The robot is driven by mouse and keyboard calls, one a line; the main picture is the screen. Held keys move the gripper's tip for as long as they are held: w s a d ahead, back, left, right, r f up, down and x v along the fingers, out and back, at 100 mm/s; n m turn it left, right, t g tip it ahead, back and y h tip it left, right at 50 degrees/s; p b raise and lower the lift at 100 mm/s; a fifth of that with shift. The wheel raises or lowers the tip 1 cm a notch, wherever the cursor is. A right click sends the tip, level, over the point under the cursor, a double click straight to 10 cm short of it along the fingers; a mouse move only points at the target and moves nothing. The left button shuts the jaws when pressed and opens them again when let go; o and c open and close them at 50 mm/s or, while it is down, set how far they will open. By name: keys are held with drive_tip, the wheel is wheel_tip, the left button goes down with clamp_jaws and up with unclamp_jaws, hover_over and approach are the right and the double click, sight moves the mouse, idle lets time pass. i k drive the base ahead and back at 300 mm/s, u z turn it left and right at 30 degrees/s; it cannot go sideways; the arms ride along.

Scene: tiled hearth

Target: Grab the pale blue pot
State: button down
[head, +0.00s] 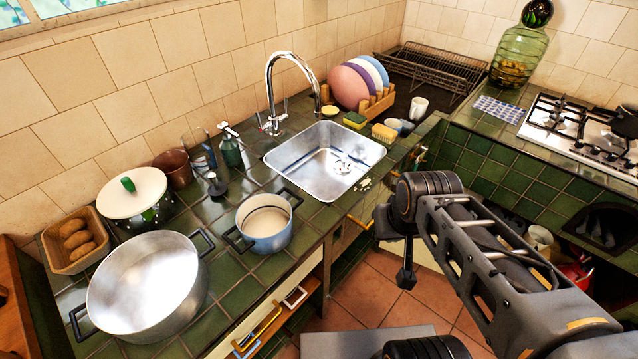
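The pale blue pot (272,238) stands upright on the green tiled counter, left of the sink and near the counter's front edge. It has a cream inside and two dark loop handles, one toward the lower left and one toward the upper right. No lid is on it. My gripper (405,277) hangs from my arm to the right of the pot, apart from it and out over the floor in front of the counter. It looks small and dark here, and its fingers cannot be made out.
A large silver pot (150,285) stands close left of the pale blue pot. Behind are a white lidded pot (133,193), a glass jar (205,165) and a soap bottle (231,150). The sink (325,160) and tap (290,75) are to the right. An open drawer (265,325) juts out below.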

sight(265, 221)
drive_tip(key=u, duration=2.7)
drive_tip(key=k, duration=2.1)
drive_tip(key=z, duration=1.65)
